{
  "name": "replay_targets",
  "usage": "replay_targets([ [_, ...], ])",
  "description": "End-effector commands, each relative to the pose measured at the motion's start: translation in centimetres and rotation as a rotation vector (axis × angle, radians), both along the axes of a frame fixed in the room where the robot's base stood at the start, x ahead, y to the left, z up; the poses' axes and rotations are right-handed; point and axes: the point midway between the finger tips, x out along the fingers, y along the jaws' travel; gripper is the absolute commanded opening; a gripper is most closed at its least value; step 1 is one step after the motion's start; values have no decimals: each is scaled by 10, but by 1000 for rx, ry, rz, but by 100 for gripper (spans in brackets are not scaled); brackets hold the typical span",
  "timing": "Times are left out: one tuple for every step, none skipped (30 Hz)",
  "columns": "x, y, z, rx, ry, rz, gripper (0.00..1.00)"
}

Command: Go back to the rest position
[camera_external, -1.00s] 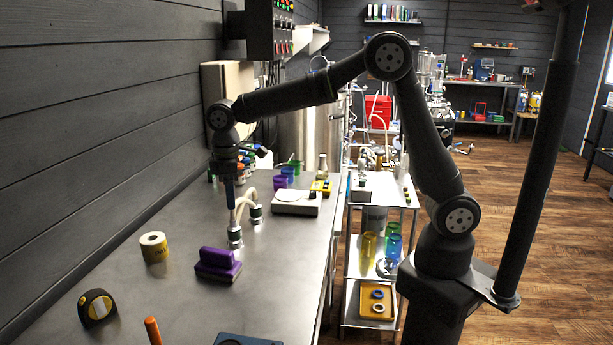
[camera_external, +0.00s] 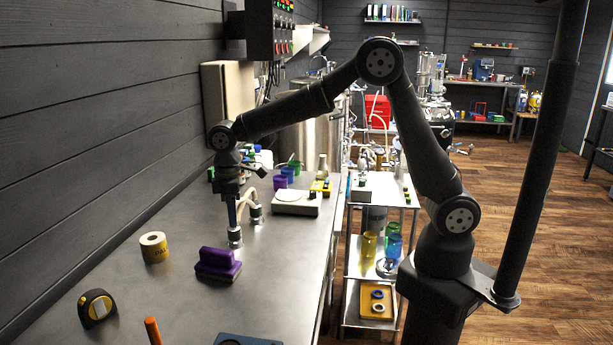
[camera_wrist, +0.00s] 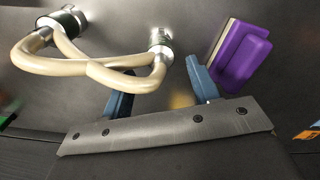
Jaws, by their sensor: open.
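My gripper (camera_external: 233,212) points down over the steel bench, beside a cream hose (camera_external: 242,203) with metal end fittings. In the wrist view my gripper (camera_wrist: 157,78) shows two blue fingers spread apart. The looped hose (camera_wrist: 85,66) lies across the view close to the left finger, and one fitting is between the fingers' directions. I cannot tell whether the hose touches a finger. Nothing is clearly gripped. The hose's fittings stand on the bench.
A purple block (camera_external: 218,264) is close by on the bench, with a yellow tape roll (camera_external: 154,247) and a tape measure (camera_external: 97,308) nearer the camera. A white scale (camera_external: 297,202) stands behind. A shelved cart (camera_external: 381,190) is to the right.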

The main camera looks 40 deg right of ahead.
Motion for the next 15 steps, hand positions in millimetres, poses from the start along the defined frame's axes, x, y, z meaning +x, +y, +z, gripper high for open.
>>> replay_targets([
  [-1, -1, -12, -3, 2, 0, 55],
  [0, 0, -18, -3, 2, 0, 55],
  [-1, -1, -26, -3, 2, 0, 55],
  [-1, -1, -32, -3, 2, 0, 55],
  [-1, -1, -38, -4, 3, 0, 55],
  [-1, -1, -46, -3, 2, 0, 55],
  [-1, -1, -51, -3, 2, 0, 55],
  [-1, -1, -56, -2, 2, 0, 55],
  [0, 0, -55, 1, -1, 0, 55],
  [0, 1, -47, 3, -3, 0, 55],
  [0, 1, -41, 4, -4, 0, 55],
  [0, 1, -36, 3, -2, 0, 55],
  [0, 0, -33, 2, -2, 0, 55],
  [0, 0, -30, 1, -2, 0, 55],
  [0, 0, -26, 2, -1, 0, 55],
])
